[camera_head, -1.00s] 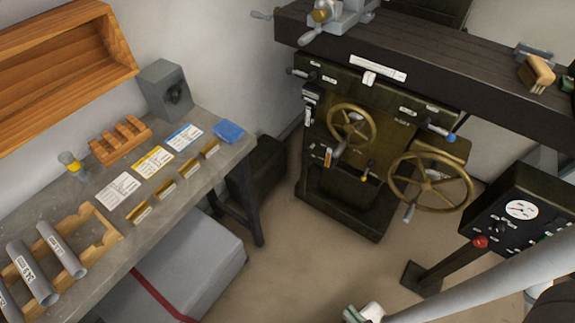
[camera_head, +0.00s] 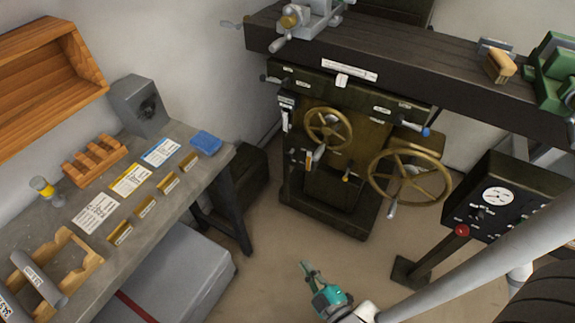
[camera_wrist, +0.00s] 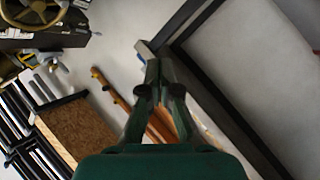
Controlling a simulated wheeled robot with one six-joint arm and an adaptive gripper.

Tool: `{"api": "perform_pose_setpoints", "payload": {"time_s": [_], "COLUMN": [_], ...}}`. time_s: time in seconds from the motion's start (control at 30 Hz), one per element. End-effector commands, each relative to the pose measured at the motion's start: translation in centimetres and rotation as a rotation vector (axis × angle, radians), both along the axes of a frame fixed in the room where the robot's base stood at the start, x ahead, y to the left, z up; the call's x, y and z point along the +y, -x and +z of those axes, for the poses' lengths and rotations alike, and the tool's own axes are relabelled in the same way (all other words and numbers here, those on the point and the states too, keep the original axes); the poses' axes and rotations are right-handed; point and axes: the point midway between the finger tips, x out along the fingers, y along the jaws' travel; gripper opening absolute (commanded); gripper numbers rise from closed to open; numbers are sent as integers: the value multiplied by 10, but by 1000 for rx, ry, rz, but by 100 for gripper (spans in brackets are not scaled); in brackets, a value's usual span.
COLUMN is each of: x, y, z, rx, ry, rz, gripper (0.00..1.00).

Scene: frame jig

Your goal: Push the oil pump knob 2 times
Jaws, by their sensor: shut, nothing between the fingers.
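The dark machine (camera_head: 330,195) with brass handwheels stands at the back centre in the head view. The labels are too small to read, so I cannot tell which control is the oil pump knob. My green gripper (camera_head: 304,266) is shut and empty, low over the floor in front of the machine and apart from it. In the wrist view my gripper (camera_wrist: 162,66) shows its fingers together, touching nothing.
A workbench (camera_head: 60,200) with cards and wooden racks stands at left, a grey box (camera_head: 185,275) below it. A control box (camera_head: 510,205) with a gauge and a red button (camera_head: 461,231) stands at right. The floor (camera_head: 270,250) before the machine is clear.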

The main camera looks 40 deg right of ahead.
Motion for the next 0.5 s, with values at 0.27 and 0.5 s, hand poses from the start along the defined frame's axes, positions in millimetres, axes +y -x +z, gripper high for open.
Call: {"api": "perform_pose_setpoints", "payload": {"time_s": [0.27, 0.5], "x": [-52, -103], "y": [-103, -183], "z": [-37, -46], "rx": [16, 66], "ry": [363, 650], "rz": [-74, -145], "gripper": [0, 0]}}
